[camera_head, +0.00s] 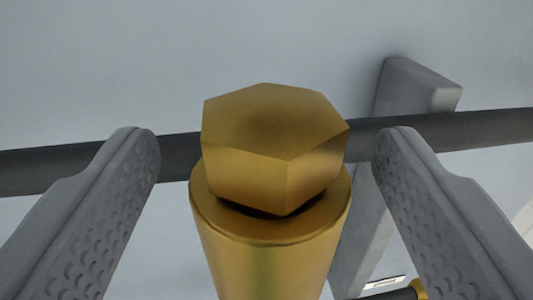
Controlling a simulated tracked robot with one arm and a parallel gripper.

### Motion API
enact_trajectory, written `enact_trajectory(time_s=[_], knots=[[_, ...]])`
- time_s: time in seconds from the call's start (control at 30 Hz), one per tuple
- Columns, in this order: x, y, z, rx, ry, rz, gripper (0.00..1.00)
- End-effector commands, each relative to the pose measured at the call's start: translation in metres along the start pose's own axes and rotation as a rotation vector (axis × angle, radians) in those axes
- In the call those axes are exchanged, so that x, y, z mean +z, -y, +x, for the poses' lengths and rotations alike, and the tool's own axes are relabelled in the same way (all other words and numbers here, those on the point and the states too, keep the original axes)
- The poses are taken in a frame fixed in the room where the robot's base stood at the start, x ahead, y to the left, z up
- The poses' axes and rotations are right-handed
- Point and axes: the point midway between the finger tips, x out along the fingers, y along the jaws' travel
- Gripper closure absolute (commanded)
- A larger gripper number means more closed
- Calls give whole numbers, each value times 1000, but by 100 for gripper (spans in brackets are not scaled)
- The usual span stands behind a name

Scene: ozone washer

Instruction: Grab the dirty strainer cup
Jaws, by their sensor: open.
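A brass-coloured cup with a hexagonal head (270,255) fills the middle of the view; it appears to be the strainer cup. Its hex top is nearest the upper middle, and its round body runs down out of the bottom of the picture. My gripper (262,150) is open, with one grey textured finger on each side of the cup. A gap shows between each finger and the brass body, so neither finger appears to touch it. The lower part of the cup is out of view. I cannot see dirt on it clearly.
A dark horizontal pipe (450,130) runs across behind the cup and fingers. A grey upright bracket (395,95) stands behind on the right. A small brass piece (418,288) shows at the bottom right. A plain pale wall (150,60) fills the background.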

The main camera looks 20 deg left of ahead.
Motion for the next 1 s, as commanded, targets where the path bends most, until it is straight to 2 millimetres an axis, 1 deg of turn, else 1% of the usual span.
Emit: enact_trajectory(time_s=[0.2,0.3,0.4,0.6,0.63,0.67,0.7,0.8,1.0], knots=[[-2,-1,27,2,0,-1,31],[-1,-2,36,2,2,-1,31],[0,-1,41,1,3,-1,31],[0,-1,41,2,2,0,31],[0,-1,41,2,2,0,37],[0,-1,41,2,2,0,45],[0,-1,41,2,1,0,56],[0,-1,41,2,1,0,82],[0,-1,41,2,1,0,82]])
